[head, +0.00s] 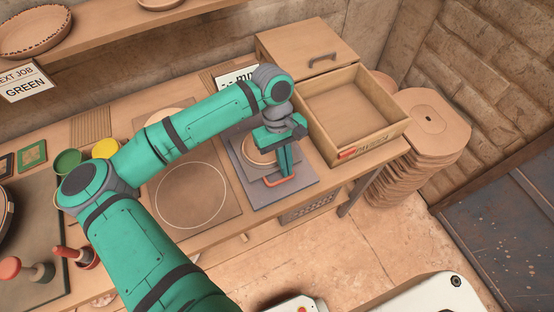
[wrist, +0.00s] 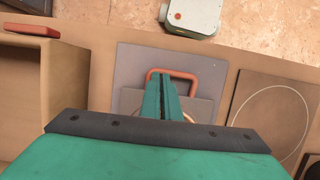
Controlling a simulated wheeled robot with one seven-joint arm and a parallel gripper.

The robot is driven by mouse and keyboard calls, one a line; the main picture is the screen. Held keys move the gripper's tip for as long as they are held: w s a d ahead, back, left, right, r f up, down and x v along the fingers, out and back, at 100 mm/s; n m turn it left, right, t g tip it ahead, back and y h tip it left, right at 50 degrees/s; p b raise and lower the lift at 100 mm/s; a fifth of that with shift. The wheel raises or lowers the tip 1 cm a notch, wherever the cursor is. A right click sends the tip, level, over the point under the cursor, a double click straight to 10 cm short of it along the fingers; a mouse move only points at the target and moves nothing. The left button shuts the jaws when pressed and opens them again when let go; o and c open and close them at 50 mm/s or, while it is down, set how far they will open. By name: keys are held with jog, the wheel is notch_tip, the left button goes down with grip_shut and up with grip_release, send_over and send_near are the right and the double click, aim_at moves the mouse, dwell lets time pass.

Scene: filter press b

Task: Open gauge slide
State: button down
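The gauge slide (head: 255,168) is a grey plate on a larger blue-grey base (head: 266,193), with a round tan piece (head: 258,146) at its back. Its orange loop handle (head: 290,180) is at the front edge and also shows in the wrist view (wrist: 185,75). My gripper (head: 282,174) points down at the handle. In the wrist view my gripper's two fingers (wrist: 161,75) are close together, with their tips at the loop's left part. They seem to be within the loop, not clamped across its front bar. Contact with the handle cannot be told.
An open empty wooden box (head: 390,142) stands right of the base. A board with a white circle (head: 190,225) lies to the left. A stack of tan plates (head: 440,125) stands past the bench's right end.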

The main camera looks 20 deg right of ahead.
jog(key=shift+f, duration=0.1)
jog(key=v, duration=1)
dwell(0.3)
